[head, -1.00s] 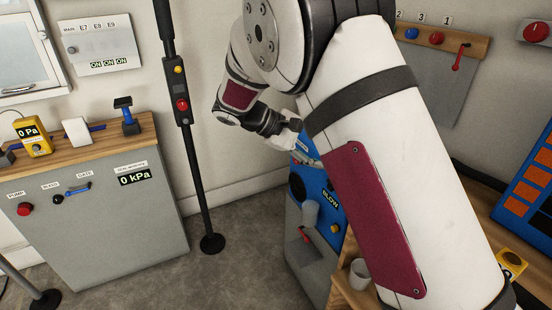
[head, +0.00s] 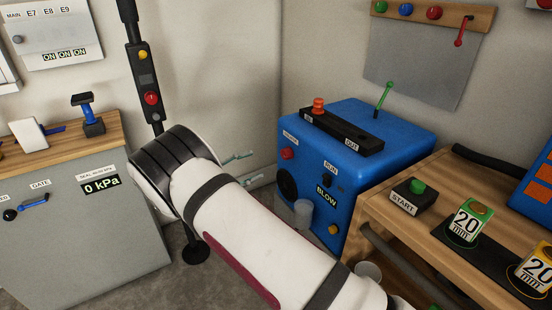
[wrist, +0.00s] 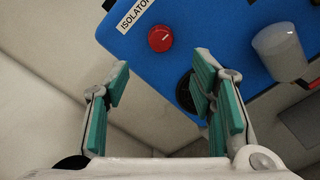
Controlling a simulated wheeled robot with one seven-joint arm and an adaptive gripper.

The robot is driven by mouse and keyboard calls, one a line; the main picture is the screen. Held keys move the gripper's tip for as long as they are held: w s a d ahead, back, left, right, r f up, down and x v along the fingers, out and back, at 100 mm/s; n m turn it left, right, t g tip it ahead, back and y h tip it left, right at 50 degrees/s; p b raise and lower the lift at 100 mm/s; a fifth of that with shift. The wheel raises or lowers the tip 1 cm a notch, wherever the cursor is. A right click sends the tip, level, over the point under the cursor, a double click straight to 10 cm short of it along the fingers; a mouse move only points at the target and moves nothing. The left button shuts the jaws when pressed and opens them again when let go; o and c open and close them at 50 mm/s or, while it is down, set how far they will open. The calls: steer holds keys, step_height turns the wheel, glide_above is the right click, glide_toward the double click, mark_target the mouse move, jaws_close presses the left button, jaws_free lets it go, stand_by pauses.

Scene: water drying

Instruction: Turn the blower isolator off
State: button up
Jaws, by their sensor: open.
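The blower (head: 375,150) is a blue box at centre right in the head view. Its red isolator knob (head: 287,153) is on the front face, under a small label. In the wrist view the round red knob (wrist: 160,38) has a pale pointer line and sits beside the "ISOLATOR" label (wrist: 135,12). My gripper (head: 246,167) is open and empty, left of the blower front. In the wrist view its teal-padded fingers (wrist: 162,80) are spread apart, with the knob beyond them, between and above the tips. They appear clear of the knob.
A translucent cup (head: 303,214) is at the blower's front, near a "RUN" switch (head: 328,180). A wooden bench (head: 405,225) with a green START button (head: 417,187) stands right. A black post (head: 145,75) and a grey cabinet (head: 90,240) stand left.

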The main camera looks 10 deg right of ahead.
mark_target(283, 155)
steer(key=b+x, duration=0.1)
steer(key=x, duration=0.9)
steer(key=c, duration=1.1)
